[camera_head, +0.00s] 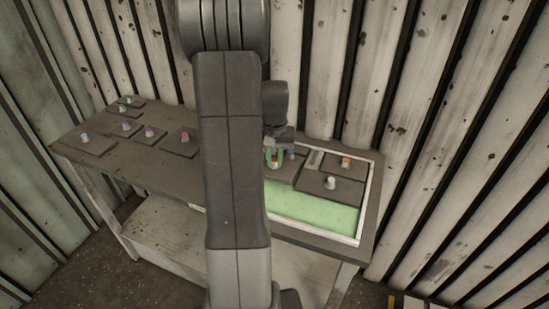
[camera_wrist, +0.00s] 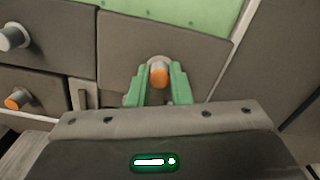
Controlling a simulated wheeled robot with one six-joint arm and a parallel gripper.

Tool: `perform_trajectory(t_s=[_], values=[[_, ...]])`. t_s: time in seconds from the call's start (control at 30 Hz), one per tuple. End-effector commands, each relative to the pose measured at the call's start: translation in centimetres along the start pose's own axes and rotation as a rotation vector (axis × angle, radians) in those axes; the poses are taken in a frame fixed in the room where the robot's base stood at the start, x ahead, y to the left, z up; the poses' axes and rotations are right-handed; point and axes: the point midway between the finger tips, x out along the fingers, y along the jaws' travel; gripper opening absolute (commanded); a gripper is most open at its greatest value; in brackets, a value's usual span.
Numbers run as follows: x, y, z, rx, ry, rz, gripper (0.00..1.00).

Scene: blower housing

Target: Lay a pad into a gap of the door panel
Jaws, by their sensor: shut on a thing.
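My gripper (camera_head: 275,158) is low over the left part of the door panel, partly hidden by my arm. In the wrist view its green fingers (camera_wrist: 160,84) are shut on the orange-tipped knob of a dark square pad (camera_wrist: 125,42). This pad looks level, beside the other pads and inside the white frame; I cannot tell whether it touches the panel floor. The door panel has a pale frame (camera_head: 369,195) and a bare green strip (camera_head: 315,212) in front. A pad with a white knob (camera_head: 315,181) and one with an orange knob (camera_head: 352,174) lie in its right part.
Several loose dark pads with coloured knobs lie on the left of the table (camera_head: 165,112), one of them at its middle (camera_head: 172,148). A narrow pale metal piece (camera_head: 315,158) sits between pads in the panel. A ribbed wall (camera_head: 330,60) stands close behind.

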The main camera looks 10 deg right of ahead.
Motion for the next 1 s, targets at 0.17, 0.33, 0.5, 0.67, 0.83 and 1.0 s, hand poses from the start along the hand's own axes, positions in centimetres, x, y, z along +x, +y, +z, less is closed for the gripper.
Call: perform_trajectory(t_s=[0.17,0.33,0.5,0.67,0.83,1.0], values=[[-0.01,0.00,0.00,0.000,0.000,0.000,0.00],[0.14,0.00,0.00,0.000,0.000,0.000,0.00],[0.55,0.00,0.00,0.000,0.000,0.000,0.00],[0.82,0.00,0.00,0.000,0.000,0.000,0.00],[0.80,0.00,0.00,0.000,0.000,0.000,0.00],[0.80,0.00,-0.01,0.000,0.000,0.000,0.00]])
